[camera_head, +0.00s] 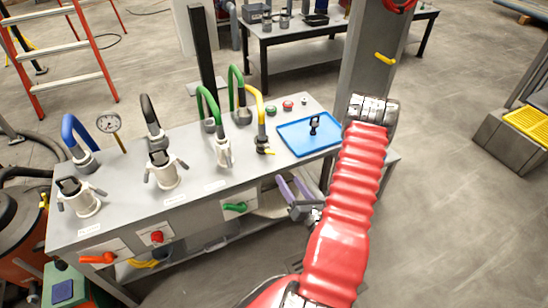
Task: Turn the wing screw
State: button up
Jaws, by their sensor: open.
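My gripper (289,181) shows low beside my red-sleeved arm, just off the front edge of the bench. Its two purple fingers point up and are apart, with nothing seen between them. A small black upright piece (314,124) stands on the blue tray (287,134) at the right end of the bench, above and to the right of my gripper. It may be the wing screw, but it is too small to tell. My gripper does not touch it. My arm passes in front of the tray's right side.
The grey bench (190,200) carries pale couplings with side levers (165,170), coloured hoses (237,88), a gauge (109,123) and red and green buttons (287,105). Coloured valve handles (235,207) sit on its front. A grey post (370,70) rises behind the tray.

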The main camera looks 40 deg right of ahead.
aim_at(269, 151)
jog(key=x, duration=1.3)
jog(key=shift+w+d, duration=0.1)
jog(key=shift+w, duration=0.3)
jog(key=shift+c, duration=0.2)
